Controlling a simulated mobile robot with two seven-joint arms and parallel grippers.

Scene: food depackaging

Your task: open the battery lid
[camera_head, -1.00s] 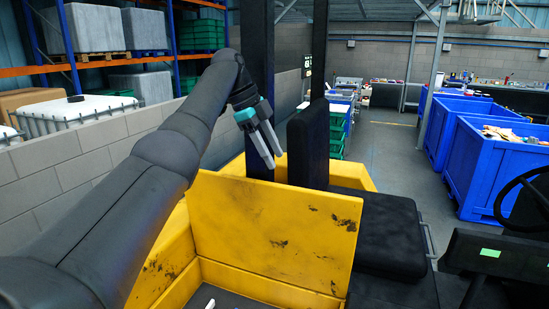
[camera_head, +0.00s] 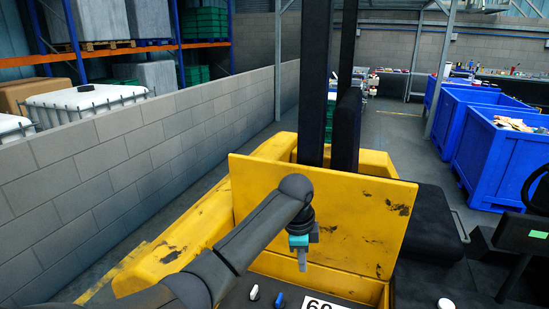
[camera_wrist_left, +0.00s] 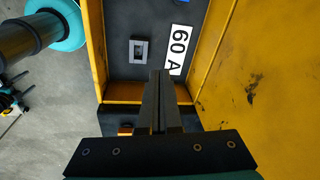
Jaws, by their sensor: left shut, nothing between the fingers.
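The battery lid (camera_head: 350,225) is a scuffed yellow panel. It stands raised, nearly upright, at the far side of an open compartment in the yellow vehicle. In the left wrist view the scuffed yellow face (camera_wrist_left: 262,75) fills the right side. My left gripper (camera_head: 302,267) hangs in front of the lid, over the compartment, with fingers pointing down. In the left wrist view its fingers (camera_wrist_left: 160,76) are together with nothing between them. They appear apart from the lid. My right gripper is not in view.
The open compartment has a dark floor with a white "60 A" label (camera_wrist_left: 180,50) and a grey fitting (camera_wrist_left: 139,50). White and blue knobs (camera_head: 279,299) show near the front. A black mast (camera_head: 314,85) stands behind the lid. Blue bins (camera_head: 495,150) stand at right.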

